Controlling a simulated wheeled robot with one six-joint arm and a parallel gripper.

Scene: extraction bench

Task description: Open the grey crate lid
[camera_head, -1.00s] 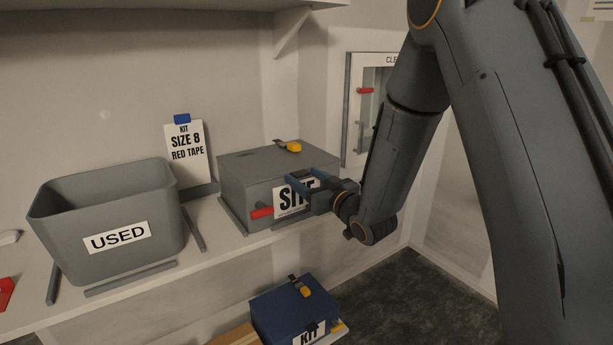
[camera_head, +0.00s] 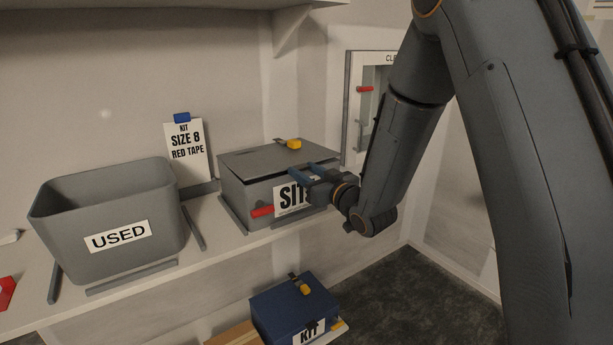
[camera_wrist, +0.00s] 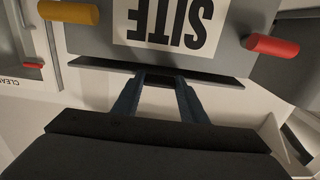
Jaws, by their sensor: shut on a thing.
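The grey crate (camera_head: 236,196) stands on the shelf with a SITE label and a red peg (camera_head: 262,211) on its front. Its grey lid (camera_head: 255,159) is slightly raised at the front, with a dark gap under its front edge. My gripper (camera_head: 301,172) is at the lid's front edge, above the label, and is shut on it. In the wrist view my gripper's fingers (camera_wrist: 160,82) meet the dark lid edge (camera_wrist: 205,75). The crate front with the SITE label, a yellow peg (camera_wrist: 68,12) and the red peg shows upside down there. The crate's inside is hidden.
A yellow-and-black item (camera_head: 293,144) lies on the lid. A grey USED bin (camera_head: 75,250) stands to the left. A SIZE 8 RED TAPE card (camera_head: 186,150) stands behind. A blue KIT crate (camera_head: 290,308) sits below. A wall cabinet (camera_head: 350,110) is close behind on the right.

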